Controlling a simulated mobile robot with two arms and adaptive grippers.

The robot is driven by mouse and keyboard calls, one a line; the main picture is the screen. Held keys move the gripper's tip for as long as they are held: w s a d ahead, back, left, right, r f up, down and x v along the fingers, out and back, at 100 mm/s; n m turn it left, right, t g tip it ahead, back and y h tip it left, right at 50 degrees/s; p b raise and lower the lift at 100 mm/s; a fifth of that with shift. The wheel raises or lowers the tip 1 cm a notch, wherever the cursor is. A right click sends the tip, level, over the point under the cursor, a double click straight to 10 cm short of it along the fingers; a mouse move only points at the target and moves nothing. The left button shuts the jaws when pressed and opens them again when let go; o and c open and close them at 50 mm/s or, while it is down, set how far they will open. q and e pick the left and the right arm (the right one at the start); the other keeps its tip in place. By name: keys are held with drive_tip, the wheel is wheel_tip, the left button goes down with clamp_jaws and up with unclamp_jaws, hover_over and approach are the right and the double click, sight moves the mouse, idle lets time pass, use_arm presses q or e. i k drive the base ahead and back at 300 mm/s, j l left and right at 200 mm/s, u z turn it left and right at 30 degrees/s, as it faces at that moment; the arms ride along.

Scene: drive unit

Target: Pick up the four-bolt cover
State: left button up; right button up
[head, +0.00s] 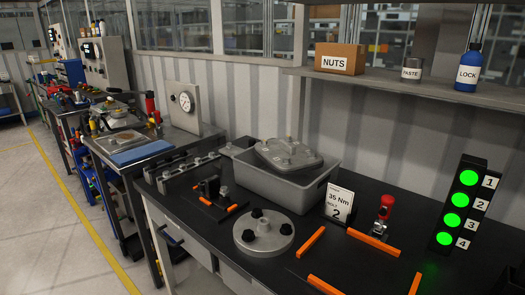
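A grey, roughly square cover (288,153) with rounded corners and a raised knob in its middle lies tilted on top of the grey bin (293,190) on the black workbench. Its bolt holes are too small to count. A round grey metal cover (264,240) lies flat on the bench in front of the bin. It has a central boss and three black knobs that I can see. I cannot tell for sure from labels which is the four-bolt cover. Neither of my grippers is in view.
Orange corner strips (374,242) mark an area at the right. A red-topped tool (385,208), a "35 Nm" card (339,204) and a lamp tower with lit green lamps (460,205) stand nearby. A black fixture (212,190) stands left of the bin. A shelf (420,87) overhangs the back.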

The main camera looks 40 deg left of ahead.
sight(272, 155)
drive_tip(key=j+u, duration=0.1)
drive_tip(key=u, duration=0.9)
